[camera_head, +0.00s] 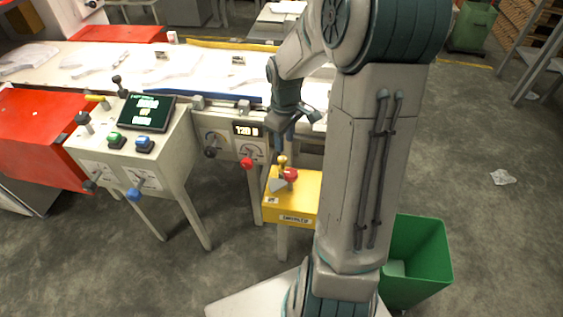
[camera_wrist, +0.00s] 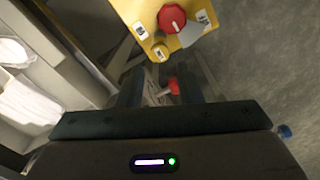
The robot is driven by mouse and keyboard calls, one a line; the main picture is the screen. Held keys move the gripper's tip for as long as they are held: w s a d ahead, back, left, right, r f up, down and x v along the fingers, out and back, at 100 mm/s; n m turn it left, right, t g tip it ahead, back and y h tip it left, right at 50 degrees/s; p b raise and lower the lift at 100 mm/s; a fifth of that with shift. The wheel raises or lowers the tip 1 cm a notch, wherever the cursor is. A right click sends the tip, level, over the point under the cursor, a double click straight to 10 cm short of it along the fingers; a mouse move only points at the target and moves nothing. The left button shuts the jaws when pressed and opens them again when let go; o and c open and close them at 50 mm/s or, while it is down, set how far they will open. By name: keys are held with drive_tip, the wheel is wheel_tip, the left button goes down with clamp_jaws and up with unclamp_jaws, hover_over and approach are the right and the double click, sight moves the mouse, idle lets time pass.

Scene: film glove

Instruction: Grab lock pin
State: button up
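A small brass-yellow pin (camera_head: 283,161), which looks like the lock pin, stands upright on the yellow box (camera_head: 304,208). It sits next to a red knob (camera_head: 290,175) and a grey plate. In the wrist view the pin (camera_wrist: 160,53) is at the near edge of the yellow box, just beyond my fingertips. My gripper (camera_head: 284,141) is above the pin and points down. In the wrist view my gripper (camera_wrist: 160,78) has its two dark fingers apart, with nothing held between them. My arm hides the right part of the yellow box.
A red-knobbed lever (camera_head: 247,163) on the grey gauge panel (camera_head: 220,136) stands close left of the yellow box. A control console (camera_head: 180,165) with a screen is further left. A lit conveyor table (camera_head: 120,62) lies behind. A green bin (camera_head: 418,262) is at the right.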

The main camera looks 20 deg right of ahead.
sight(282, 158)
wheel_tip(282, 158, down, 7)
drive_tip(key=shift+r+b, duration=0.1)
drive_tip(key=shift+b, duration=0.55)
drive_tip(key=shift+w+a+f+b, duration=0.15)
drive_tip(key=shift+f+b, duration=0.1)
drive_tip(key=shift+f, duration=0.65)
drive_tip(key=shift+w+f+b, duration=0.1)
drive_tip(key=shift+f+b, duration=0.1)
drive_tip(key=shift+f, duration=0.65)
drive_tip(key=shift+w+a+f+b, duration=0.15)
drive_tip(key=shift+f+b, duration=0.1)
drive_tip(key=shift+f, duration=0.65)
drive_tip(key=shift+d, duration=0.1)
drive_tip(key=c, duration=0.6)
